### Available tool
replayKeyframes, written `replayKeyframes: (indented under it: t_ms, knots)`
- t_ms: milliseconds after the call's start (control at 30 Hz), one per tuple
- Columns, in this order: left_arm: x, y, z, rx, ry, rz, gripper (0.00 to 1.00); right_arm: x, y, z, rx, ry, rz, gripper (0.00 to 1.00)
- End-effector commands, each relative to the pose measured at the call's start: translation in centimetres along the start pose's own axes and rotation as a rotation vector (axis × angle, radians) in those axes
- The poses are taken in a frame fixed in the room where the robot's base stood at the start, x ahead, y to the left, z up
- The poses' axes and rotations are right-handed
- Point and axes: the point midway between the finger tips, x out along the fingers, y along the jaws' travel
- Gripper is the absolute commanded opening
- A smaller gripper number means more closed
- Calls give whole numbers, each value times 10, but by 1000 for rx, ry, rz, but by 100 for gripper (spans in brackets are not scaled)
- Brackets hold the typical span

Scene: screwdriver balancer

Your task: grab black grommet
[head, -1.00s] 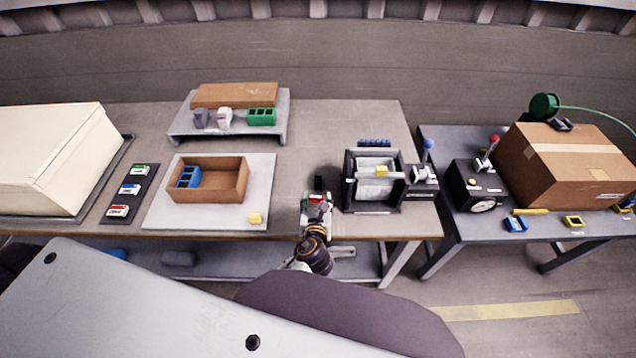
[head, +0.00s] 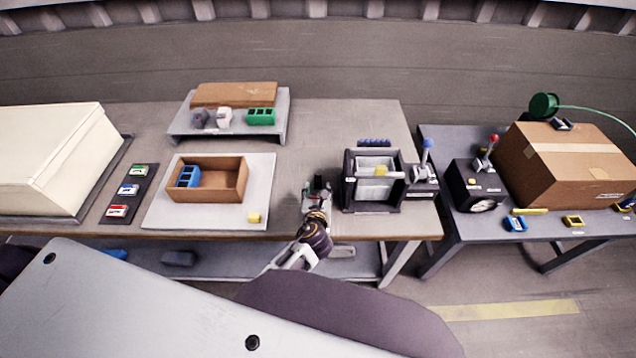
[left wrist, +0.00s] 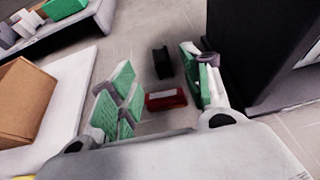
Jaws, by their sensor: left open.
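A small black block-like piece, which looks like the black grommet (left wrist: 162,62), stands on the table between and just beyond my left gripper's fingers in the left wrist view. In the head view a dark piece (head: 318,182) shows at the tip of that gripper. A red piece with a pale top (left wrist: 166,99) lies nearer, also between the fingers. My left gripper (left wrist: 156,72) is open, with green pads on both fingers, and nothing is clamped. In the head view my left gripper (head: 316,197) is over the table's front part. My right gripper is not in view.
A black-framed fixture (head: 348,196) stands close to the right of my left gripper. A pale board (head: 213,217) with a brown open box (head: 222,194) and a yellow piece (head: 254,218) lies to the left. Bare table lies behind the gripper.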

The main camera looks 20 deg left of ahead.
Motion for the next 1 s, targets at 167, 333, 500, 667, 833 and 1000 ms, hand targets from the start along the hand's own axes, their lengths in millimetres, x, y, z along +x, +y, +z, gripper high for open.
replayKeyframes:
  t_ms: [167,333,500,667,833,1000]
  knots:
    - [19,0,0,0,0,1,48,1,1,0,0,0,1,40]
    - [29,0,0,-1,0,0,48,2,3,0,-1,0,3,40]
    - [30,0,0,-1,0,0,48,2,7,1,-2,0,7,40]
    - [30,0,0,-1,0,0,48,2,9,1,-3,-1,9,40]
    - [32,0,0,-1,0,1,48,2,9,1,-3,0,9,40]
    - [43,0,-2,-1,1,1,48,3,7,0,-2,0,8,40]
